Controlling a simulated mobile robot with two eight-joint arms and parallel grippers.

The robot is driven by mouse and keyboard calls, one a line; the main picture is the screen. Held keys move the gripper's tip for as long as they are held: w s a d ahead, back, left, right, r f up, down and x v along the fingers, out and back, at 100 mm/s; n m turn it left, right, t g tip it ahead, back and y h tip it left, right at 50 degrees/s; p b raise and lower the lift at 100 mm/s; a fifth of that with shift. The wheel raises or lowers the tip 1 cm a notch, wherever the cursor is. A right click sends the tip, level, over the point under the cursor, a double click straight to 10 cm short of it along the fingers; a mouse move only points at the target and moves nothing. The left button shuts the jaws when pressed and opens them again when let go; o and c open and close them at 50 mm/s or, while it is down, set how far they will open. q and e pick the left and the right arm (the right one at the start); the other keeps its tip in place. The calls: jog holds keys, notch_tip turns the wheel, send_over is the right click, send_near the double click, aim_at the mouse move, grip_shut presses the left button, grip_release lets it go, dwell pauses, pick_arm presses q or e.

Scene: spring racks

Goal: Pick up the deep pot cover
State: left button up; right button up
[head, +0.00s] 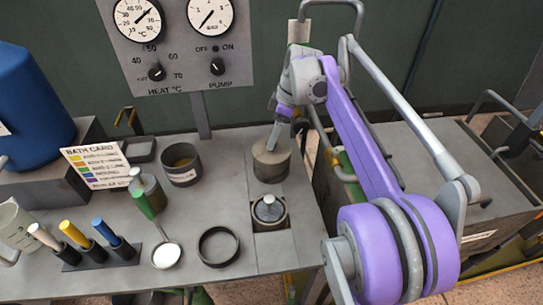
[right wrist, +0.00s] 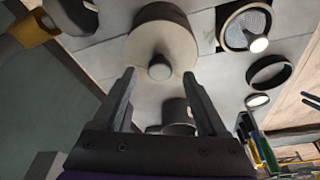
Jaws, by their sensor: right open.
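My left gripper is not in view.
A smaller round well with a knobbed insert (head: 269,211) lies in front of the pot. A black ring (head: 218,247), a white-bowled ladle (head: 166,256), an open dark pot (head: 181,166) and a rack of coloured handles (head: 95,254) stand to the left. The gauge panel (head: 178,75) rises behind.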

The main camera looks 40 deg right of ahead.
jog(key=shift+x, duration=1.2)
grip_shut()
jog(key=shift+r, duration=0.1)
dwell(0.4)
